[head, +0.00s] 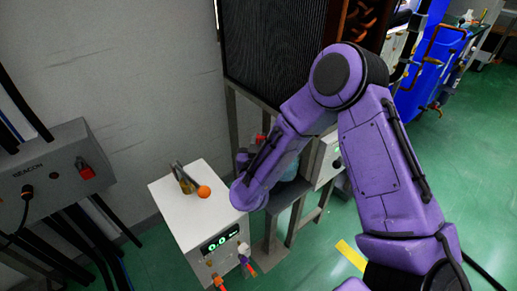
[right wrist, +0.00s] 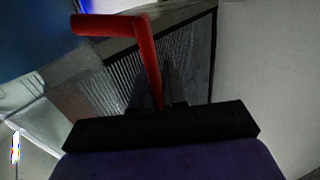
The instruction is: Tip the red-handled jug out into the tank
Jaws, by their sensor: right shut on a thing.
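My right arm reaches across the middle of the head view, and its wrist hides most of what lies beyond it. In the right wrist view my right gripper (right wrist: 160,98) is shut on the red handle (right wrist: 150,55) of the jug. The handle runs up from between the fingers and bends to the left. A pale, see-through surface (right wrist: 40,95) at the left may be the jug's body. In the head view a small red part (head: 261,138) shows past my wrist. The tank cannot be made out for certain. My left gripper is not in view.
A white cabinet (head: 185,215) with a lit display and an orange-knobbed lever (head: 203,191) stands just left of my right wrist. A dark grille (head: 270,50) rises behind on a metal frame. A grey box (head: 50,170) is at the far left. Green floor is open at right.

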